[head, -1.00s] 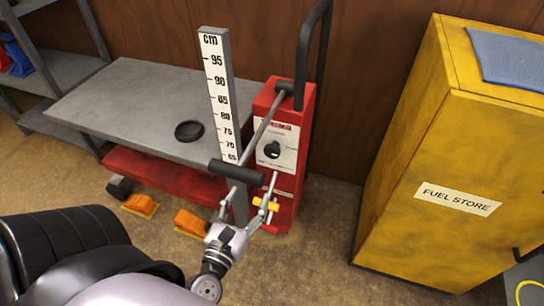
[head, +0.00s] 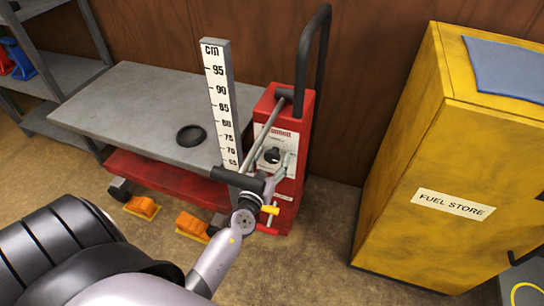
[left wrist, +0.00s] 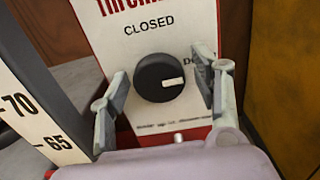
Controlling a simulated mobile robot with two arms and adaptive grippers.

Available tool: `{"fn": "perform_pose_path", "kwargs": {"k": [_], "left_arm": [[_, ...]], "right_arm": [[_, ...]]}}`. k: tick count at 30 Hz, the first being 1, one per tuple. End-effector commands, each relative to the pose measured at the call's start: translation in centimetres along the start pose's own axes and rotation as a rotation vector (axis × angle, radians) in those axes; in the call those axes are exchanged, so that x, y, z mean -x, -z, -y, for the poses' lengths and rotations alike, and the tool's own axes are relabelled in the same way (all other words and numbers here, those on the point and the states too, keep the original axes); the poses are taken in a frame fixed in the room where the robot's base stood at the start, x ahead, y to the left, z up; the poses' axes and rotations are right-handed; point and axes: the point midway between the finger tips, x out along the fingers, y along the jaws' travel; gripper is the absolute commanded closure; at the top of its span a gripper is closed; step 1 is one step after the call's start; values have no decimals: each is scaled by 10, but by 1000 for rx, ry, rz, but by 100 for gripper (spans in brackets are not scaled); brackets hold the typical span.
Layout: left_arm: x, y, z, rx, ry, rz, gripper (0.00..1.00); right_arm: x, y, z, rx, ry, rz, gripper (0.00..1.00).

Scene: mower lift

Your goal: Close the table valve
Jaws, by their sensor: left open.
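The table valve is a round black knob (head: 271,156) on the white label plate of the red lift-table column (head: 292,193). In the left wrist view the knob (left wrist: 150,82) fills the middle, with its white pointer mark turned right, toward a partly hidden word starting with "D". The word "CLOSED" (left wrist: 149,25) is printed above the knob. My left gripper (head: 277,163) is in front of the plate, open, and its fingers (left wrist: 165,82) stand to the left and right of the knob. I cannot tell whether they touch it. My right gripper is not in view.
A grey lever with a black grip (head: 238,180) and a height scale (head: 220,100) stand close left of my gripper. A black ring (head: 191,135) lies on the grey tabletop (head: 130,95). Orange chocks (head: 142,207) are on the floor. A yellow fuel cabinet (head: 430,160) stands right.

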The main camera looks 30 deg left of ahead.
Motion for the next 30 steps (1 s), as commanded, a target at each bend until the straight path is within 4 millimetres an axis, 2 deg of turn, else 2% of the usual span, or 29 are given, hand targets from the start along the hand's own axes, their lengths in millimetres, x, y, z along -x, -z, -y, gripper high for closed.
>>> {"fn": "perform_pose_path", "kwargs": {"k": [10, 30], "left_arm": [[-4, 0, 0, 0, -1, -1, 42], [-3, 0, 0, 0, 0, -1, 86]], "right_arm": [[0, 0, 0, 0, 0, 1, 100], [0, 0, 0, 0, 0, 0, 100]]}}
